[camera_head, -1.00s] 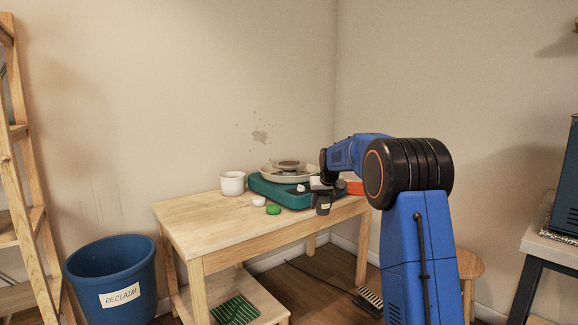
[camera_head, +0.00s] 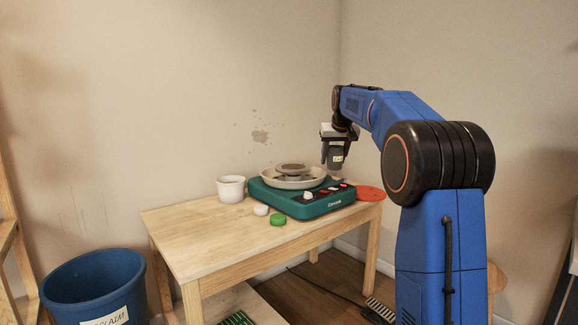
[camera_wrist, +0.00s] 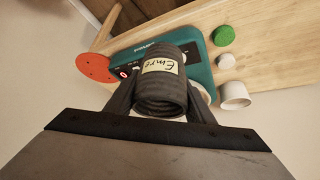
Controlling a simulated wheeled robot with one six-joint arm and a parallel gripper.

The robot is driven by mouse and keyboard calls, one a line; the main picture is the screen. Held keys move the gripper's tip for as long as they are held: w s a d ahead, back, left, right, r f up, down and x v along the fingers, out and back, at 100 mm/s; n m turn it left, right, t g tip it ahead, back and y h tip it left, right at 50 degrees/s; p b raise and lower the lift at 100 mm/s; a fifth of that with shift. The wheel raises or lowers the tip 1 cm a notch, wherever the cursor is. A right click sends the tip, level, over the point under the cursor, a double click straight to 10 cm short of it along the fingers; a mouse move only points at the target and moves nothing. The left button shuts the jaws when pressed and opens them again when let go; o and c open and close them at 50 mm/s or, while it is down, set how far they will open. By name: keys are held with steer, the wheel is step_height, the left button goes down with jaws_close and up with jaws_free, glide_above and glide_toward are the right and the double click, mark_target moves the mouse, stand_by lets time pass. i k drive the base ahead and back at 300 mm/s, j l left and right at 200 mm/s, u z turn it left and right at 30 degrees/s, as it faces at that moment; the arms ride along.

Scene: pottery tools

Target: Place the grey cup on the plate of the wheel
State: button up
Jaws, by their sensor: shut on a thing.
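The grey cup (camera_head: 335,157) is ribbed and dark, with a cream name label. My gripper (camera_head: 335,146) is shut on it and holds it in the air, close to upright, just right of the wheel's basin. In the wrist view the cup (camera_wrist: 161,95) sits between the fingers and hides much of the wheel. The teal pottery wheel (camera_head: 312,207) stands on the wooden table. Its round plate (camera_head: 291,168) is inside a pale splash pan (camera_head: 268,180) and looks empty in the head view.
A white pot (camera_head: 231,190), a white round piece (camera_head: 261,210) and a green round piece (camera_head: 278,219) are left of the wheel. A red disc (camera_head: 370,193) lies on its right. The front of the table (camera_head: 215,240) is clear. A blue bin (camera_head: 95,285) stands at the lower left.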

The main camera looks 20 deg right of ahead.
mark_target(294, 166)
steer(key=i, duration=1.5)
